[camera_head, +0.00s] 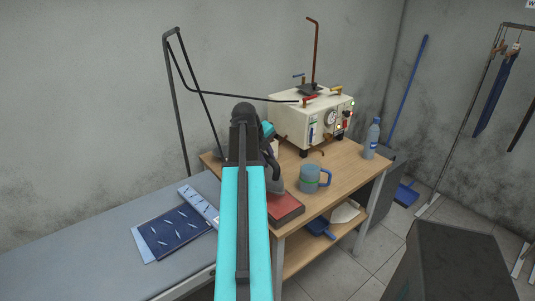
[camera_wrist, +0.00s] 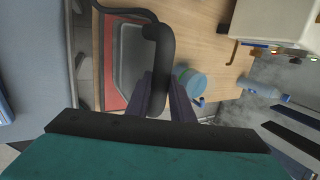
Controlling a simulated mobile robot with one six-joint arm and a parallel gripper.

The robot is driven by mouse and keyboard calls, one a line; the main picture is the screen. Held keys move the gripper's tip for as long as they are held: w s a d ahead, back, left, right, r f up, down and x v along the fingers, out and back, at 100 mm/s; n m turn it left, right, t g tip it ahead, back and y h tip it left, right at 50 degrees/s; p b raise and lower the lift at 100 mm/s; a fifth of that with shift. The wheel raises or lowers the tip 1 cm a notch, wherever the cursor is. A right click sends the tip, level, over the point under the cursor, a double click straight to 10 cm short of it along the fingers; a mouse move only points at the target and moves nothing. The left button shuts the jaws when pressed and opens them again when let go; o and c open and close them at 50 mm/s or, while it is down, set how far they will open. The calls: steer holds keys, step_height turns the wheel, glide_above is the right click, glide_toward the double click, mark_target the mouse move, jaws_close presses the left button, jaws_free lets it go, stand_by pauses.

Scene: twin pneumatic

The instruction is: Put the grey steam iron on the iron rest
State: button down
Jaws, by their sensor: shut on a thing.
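My gripper (camera_wrist: 163,88) is shut on the dark handle of the grey steam iron (camera_wrist: 130,58) in the wrist view. The iron's grey body lies over the red iron rest (camera_wrist: 109,88), whose red edge shows along the iron's left side. In the head view my arm hides most of the iron (camera_head: 275,186) and the gripper's fingers. The red iron rest (camera_head: 287,210) sits at the front edge of the wooden table, under the iron. I cannot tell for sure whether the iron touches the rest.
A blue-grey mug (camera_head: 310,179) stands just right of the iron on the wooden table (camera_head: 335,190). A steam generator (camera_head: 312,118) and a water bottle (camera_head: 372,138) stand farther back. A grey ironing board (camera_head: 100,262) with folded blue cloth (camera_head: 174,232) is on the left.

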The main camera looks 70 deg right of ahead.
mark_target(268, 172)
steer(key=shift+d+f, duration=0.1)
steer(key=shift+f, duration=0.95)
steer(key=shift+f+p, duration=0.75)
steer(key=shift+f, duration=1.05)
steer(key=c, duration=1.6)
jaws_free()
steer(key=shift+f, duration=0.2)
steer(key=shift+o, duration=0.3)
steer(key=shift+a+r, duration=0.2)
steer(key=b+v, duration=0.2)
steer(key=v, duration=0.9)
steer(key=shift+r+b, duration=0.3)
steer(key=shift+r, duration=0.05)
steer(key=shift+a, duration=0.1)
